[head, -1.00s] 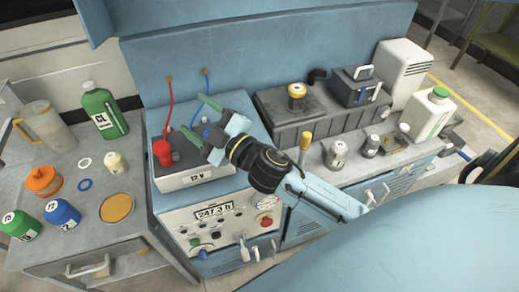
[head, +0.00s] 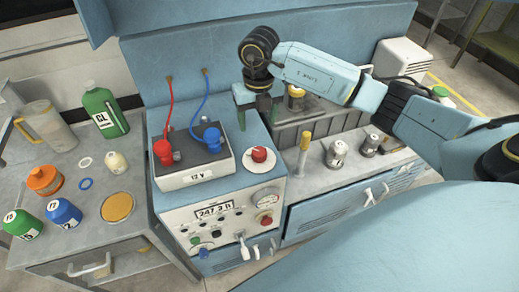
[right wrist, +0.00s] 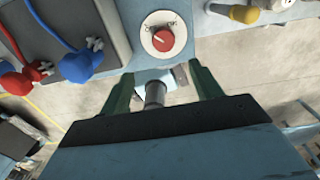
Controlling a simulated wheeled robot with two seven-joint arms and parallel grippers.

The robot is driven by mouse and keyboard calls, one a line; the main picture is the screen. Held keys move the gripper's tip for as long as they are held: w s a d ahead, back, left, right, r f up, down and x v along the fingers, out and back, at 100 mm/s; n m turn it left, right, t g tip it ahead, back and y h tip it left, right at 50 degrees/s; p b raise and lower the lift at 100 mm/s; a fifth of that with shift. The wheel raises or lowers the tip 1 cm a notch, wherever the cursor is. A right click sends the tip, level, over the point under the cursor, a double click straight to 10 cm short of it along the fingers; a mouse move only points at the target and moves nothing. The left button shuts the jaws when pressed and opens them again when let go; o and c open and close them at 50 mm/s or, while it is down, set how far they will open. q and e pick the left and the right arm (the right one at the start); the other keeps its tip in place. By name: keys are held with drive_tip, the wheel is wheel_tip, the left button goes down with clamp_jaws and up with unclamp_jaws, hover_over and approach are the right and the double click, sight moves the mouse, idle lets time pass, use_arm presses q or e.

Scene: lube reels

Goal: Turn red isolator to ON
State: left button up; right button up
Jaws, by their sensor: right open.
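The red isolator (head: 260,154) is a round red knob on a white disc, on top of the blue cabinet to the right of the 12 V battery. In the right wrist view the isolator (right wrist: 163,39) lies just beyond the fingertips, with a pale mark on the knob; the disc's lettering is too small to read surely. My right gripper (head: 254,112) is open and empty, pointing down behind and above the isolator, apart from it. In the right wrist view its green fingers (right wrist: 166,82) stand wide apart. My left gripper is not in view.
The 12 V battery (head: 190,178) with red (head: 163,151) and blue (head: 212,137) clamps and cables stands left of the isolator. A yellow-topped post (head: 305,141) and small canisters (head: 338,154) stand to the right. A gauge and switch panel (head: 213,210) is below.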

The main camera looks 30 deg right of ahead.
sight(259, 151)
drive_tip(key=f, duration=1.3)
drive_tip(key=shift+d+f+p, duration=0.1)
drive_tip(key=shift+d+p, duration=0.15)
drive_tip(key=shift+p, duration=0.05)
drive_tip(key=c, duration=1)
